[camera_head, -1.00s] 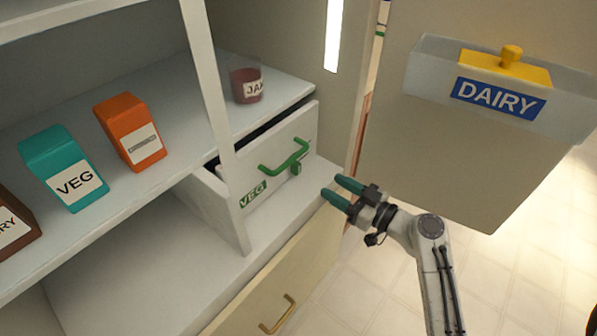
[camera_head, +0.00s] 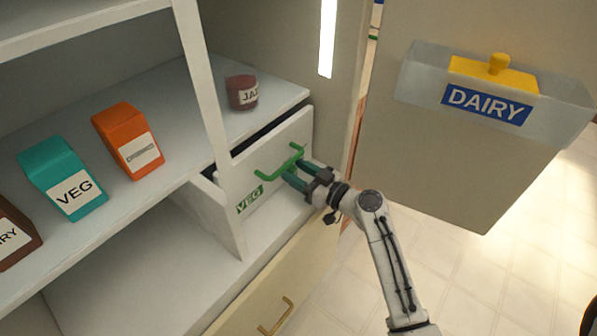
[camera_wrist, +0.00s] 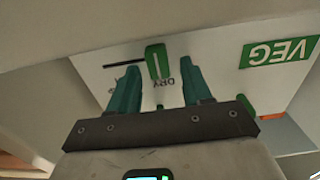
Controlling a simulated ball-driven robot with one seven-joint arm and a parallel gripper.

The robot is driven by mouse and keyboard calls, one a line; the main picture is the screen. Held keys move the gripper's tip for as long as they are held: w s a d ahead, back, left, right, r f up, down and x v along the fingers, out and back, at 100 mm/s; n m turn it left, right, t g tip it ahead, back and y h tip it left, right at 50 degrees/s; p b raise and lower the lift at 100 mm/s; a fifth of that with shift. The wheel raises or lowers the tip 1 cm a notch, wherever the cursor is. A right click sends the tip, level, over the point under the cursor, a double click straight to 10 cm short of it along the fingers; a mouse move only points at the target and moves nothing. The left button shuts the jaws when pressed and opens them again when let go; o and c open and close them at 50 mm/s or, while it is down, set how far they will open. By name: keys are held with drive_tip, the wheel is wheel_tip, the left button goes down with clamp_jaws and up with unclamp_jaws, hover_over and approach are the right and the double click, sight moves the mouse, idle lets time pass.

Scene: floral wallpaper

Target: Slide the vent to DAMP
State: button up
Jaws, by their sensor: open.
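The vent slider, a green knob (camera_wrist: 156,60), sits on the white VEG drawer front (camera_head: 258,170) at the right end of a dark slot (camera_wrist: 124,64). Lettering that reads DRY shows just below the knob in the wrist view. Other lettering by the left finger is mostly hidden. My gripper (camera_wrist: 160,76) is open, with one green finger on either side below the knob; I cannot tell whether either touches it. In the head view my gripper (camera_head: 290,174) is at the drawer front, just under the green handle (camera_head: 278,168), and covers the knob.
The VEG drawer stands partly pulled out below a shelf with a jar (camera_head: 242,92), an orange carton (camera_head: 128,140) and a teal carton (camera_head: 62,178). A lower drawer with a brass handle (camera_head: 277,317) is beneath. The open door with the DAIRY bin (camera_head: 405,85) stands right.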

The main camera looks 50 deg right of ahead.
clamp_jaws()
idle(0.3)
idle(0.3)
